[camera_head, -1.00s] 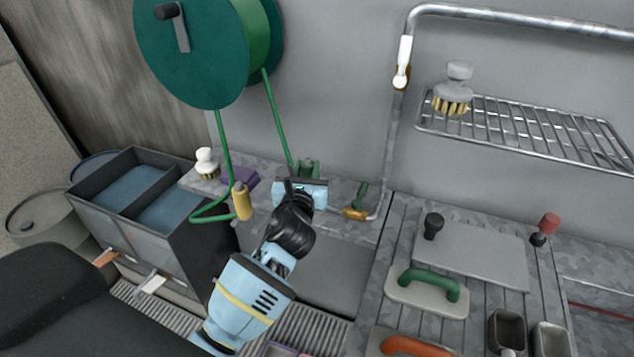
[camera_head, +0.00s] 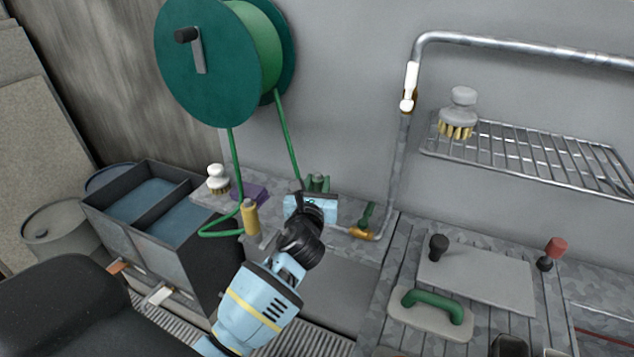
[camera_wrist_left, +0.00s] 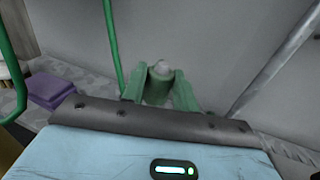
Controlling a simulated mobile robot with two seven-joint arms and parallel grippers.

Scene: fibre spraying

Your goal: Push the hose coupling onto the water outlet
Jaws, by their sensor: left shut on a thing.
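My left gripper (camera_head: 318,182) is above the back ledge, near the wall, with its light-blue body in front of the fingers. In the left wrist view its green fingers (camera_wrist_left: 160,84) are shut on the hose coupling (camera_wrist_left: 160,80), a green cylinder with a pale end. In the head view the coupling is mostly hidden by the gripper. The water outlet (camera_head: 362,233) is a brass fitting with a green lever at the foot of the grey wall pipe. It lies right of and lower in the picture than the gripper, visibly apart from it. My right gripper is out of view.
A green hose (camera_head: 286,135) hangs from the reel (camera_head: 210,65) towards my left gripper. A yellow-handled thing (camera_head: 250,217), a purple block (camera_head: 250,193) and a white brush (camera_head: 218,178) stand left of it. A wire rack (camera_head: 530,155) is on the wall at right.

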